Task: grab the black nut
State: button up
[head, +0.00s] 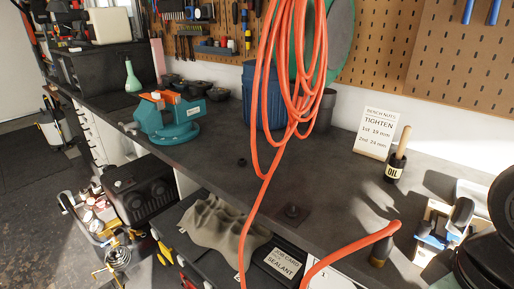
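A small black nut (241,161) appears to lie on the dark grey workbench top (215,145), left of the hanging orange hose. It is too small to make out its hole or sides. Another small dark piece, like a nut or bolt (292,210), sits on a flat dark square plate (305,219) near the bench's front edge. My gripper does not show in the head view.
An orange hose (262,150) hangs in loops before the bench. A teal vise (168,118) stands left, a blue bin (261,95) behind.

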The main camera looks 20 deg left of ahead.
aim_at(242, 162)
jog(key=k+z, duration=0.15)
jog(key=k, duration=0.45)
jog(key=k+l+z, duration=0.1)
jog(key=k, duration=0.55)
jog(key=j+z, duration=0.1)
jog(key=z, duration=0.3)
jog(key=j+z, duration=0.1)
jog(key=z, duration=0.3)
jog(key=j+z, duration=0.1)
jog(key=z, duration=0.3)
jog(key=j+z, duration=0.1)
jog(key=z, duration=0.3)
jog(key=k+j, duration=0.15)
jog(key=j, duration=0.45)
jog(key=k+j, duration=0.15)
jog(key=j, duration=0.45)
jog(key=k+j, duration=0.15)
jog(key=j, duration=0.4)
jog(key=k+j, duration=0.15)
jog(key=j, duration=0.45)
jog(key=k+j, duration=0.2)
jog(key=j, duration=0.4)
jog(key=k+j, duration=0.15)
jog(key=j, duration=0.45)
jog(key=k+j, duration=0.15)
jog(key=j, duration=0.45)
jog(key=k+j, duration=0.15)
jog(key=j, duration=0.45)
